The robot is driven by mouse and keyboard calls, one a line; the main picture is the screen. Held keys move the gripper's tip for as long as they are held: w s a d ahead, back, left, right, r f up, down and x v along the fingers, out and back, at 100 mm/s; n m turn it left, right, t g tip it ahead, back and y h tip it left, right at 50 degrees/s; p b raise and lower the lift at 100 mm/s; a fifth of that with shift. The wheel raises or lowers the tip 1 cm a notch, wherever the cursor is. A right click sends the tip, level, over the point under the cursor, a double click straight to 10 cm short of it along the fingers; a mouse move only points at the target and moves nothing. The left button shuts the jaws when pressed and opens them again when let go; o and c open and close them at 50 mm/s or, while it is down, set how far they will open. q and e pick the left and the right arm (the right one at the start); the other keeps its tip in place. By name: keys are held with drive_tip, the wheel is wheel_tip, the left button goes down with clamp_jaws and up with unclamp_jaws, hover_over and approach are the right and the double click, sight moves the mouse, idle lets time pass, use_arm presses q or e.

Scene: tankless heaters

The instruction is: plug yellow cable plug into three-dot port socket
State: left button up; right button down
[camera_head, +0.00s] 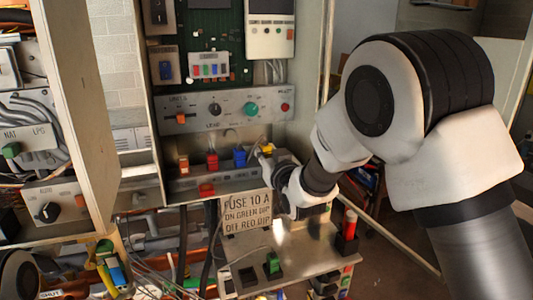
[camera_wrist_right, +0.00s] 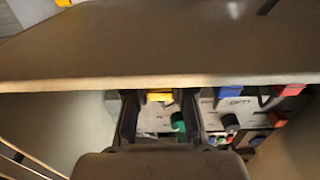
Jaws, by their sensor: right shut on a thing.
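My right gripper (camera_head: 265,157) is at the right end of a row of coloured plugs on the lower panel of the open cabinet. It is shut on the yellow cable plug (camera_head: 267,148), of which only a small part shows in the head view. In the right wrist view the yellow plug (camera_wrist_right: 160,97) sits between the two dark fingers of my right gripper (camera_wrist_right: 160,112). The plug's front end is hidden, so I cannot tell whether it touches a socket. The dot marks of the three-dot port socket cannot be made out.
A blue plug (camera_head: 239,157), a red plug (camera_head: 212,160) and an orange plug (camera_head: 183,163) stand left of my right gripper. A fuse sign (camera_head: 247,212) and a shelf (camera_head: 315,250) with a green switch (camera_head: 272,264) lie below. A pale edge (camera_wrist_right: 150,50) crosses the wrist view.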

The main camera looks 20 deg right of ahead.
drive_tip(key=c, duration=0.9)
unclamp_jaws()
drive_tip(key=s, duration=1.2)
drive_tip(key=shift+d, duration=0.15)
